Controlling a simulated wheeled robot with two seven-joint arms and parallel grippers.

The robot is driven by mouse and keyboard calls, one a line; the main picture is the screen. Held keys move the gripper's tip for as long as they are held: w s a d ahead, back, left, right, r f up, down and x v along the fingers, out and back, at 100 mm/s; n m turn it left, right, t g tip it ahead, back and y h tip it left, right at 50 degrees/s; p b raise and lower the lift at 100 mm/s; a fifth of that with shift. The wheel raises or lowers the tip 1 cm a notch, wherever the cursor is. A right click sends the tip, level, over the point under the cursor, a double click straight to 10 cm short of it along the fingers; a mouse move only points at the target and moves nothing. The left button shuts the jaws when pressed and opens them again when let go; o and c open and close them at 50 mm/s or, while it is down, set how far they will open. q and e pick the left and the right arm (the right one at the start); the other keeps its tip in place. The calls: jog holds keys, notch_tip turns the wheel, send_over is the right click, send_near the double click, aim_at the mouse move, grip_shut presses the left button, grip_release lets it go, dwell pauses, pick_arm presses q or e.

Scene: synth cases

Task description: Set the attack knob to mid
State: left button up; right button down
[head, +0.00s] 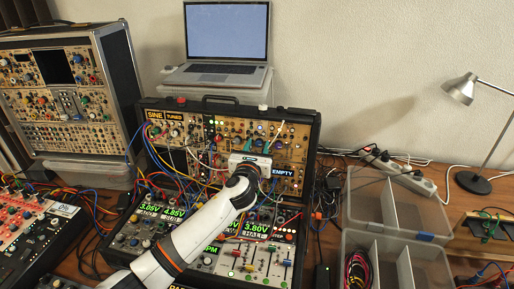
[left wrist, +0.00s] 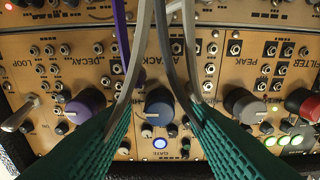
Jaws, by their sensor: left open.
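The attack knob (left wrist: 158,106) is blue-grey with a pale pointer mark, below the "ATTACK" lettering on a tan panel in the left wrist view. Its exact setting is hard to read. My left gripper (left wrist: 161,122) has green ridged fingers, open, one on each side of the knob. I cannot tell whether they touch it. My right gripper is not in view.
Grey and purple cables (left wrist: 180,45) hang across the panel between the fingers. A purple knob (left wrist: 86,106) and a red knob (left wrist: 302,102) flank the area. A laptop (head: 227,35) stands behind the case. Clear divided boxes (head: 405,237) and a lamp (head: 462,88) stand at right.

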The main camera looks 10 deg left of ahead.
pick_arm(q)
jog(key=shift+c, duration=0.5)
grip_shut()
jog(key=shift+n, duration=0.4)
jog(key=n, duration=0.3)
jog(key=shift+n+y, duration=0.3)
jog(key=shift+n, duration=0.1)
jog(key=n, duration=0.5)
jog(key=shift+y, duration=0.3)
jog(key=n, duration=0.4)
jog(key=shift+d+n+g+y+p, duration=0.1)
jog(key=shift+n+g+y+p, duration=0.2)
jog(key=shift+n+g, duration=0.1)
jog(key=shift+n, duration=2.2)
